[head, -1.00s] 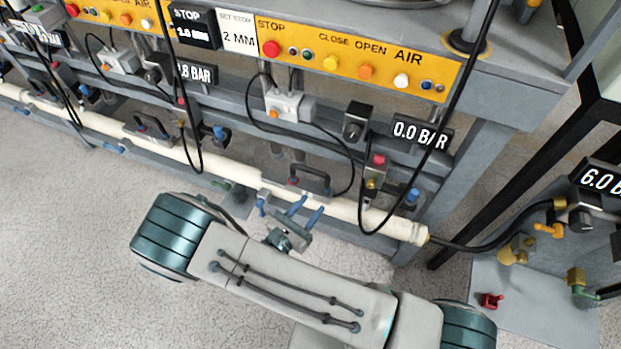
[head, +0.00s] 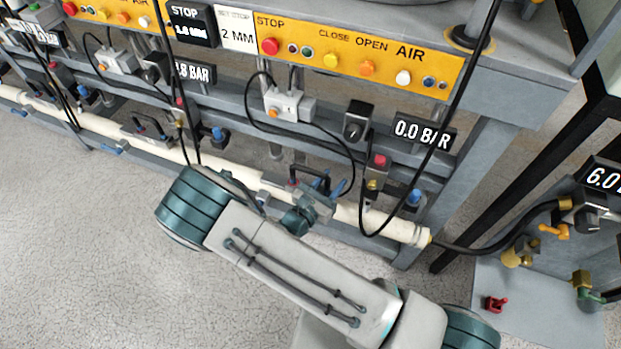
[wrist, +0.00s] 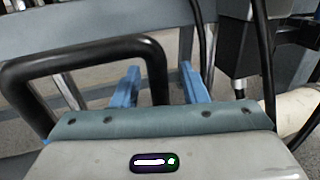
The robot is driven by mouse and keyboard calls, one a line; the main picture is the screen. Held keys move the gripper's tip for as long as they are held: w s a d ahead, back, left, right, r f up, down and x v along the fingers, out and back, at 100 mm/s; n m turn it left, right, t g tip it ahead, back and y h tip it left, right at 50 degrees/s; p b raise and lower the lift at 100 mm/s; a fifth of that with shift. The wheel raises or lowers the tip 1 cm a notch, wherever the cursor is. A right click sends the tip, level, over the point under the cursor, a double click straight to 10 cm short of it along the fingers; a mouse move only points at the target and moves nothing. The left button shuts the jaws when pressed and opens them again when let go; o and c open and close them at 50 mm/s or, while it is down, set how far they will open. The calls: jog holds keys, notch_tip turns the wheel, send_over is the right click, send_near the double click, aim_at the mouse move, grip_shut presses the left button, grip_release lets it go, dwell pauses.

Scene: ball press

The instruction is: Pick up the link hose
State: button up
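A black U-shaped loop (head: 309,168), which may be the link hose, stands at the cream pipe along the rack's lower front. I cannot be sure that it is the hose. In the wrist view the loop (wrist: 85,48) is large at left. Its right leg shows between the two blue fingers of my gripper (wrist: 160,84), and its lower end is hidden by the gripper body. The fingers stand apart, with no grip visible. I cannot tell how deep the leg sits between them. In the head view my gripper (head: 331,184) is at the loop's right side.
The cream pipe (head: 392,225) runs along the rack. A valve block with a red button (head: 378,165) and a hanging black cable (head: 362,215) are close on the right. A similar black loop (head: 150,127) is farther left. Open floor (head: 90,240) lies at left.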

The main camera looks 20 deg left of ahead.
grip_shut()
jog(key=shift+r, duration=0.15)
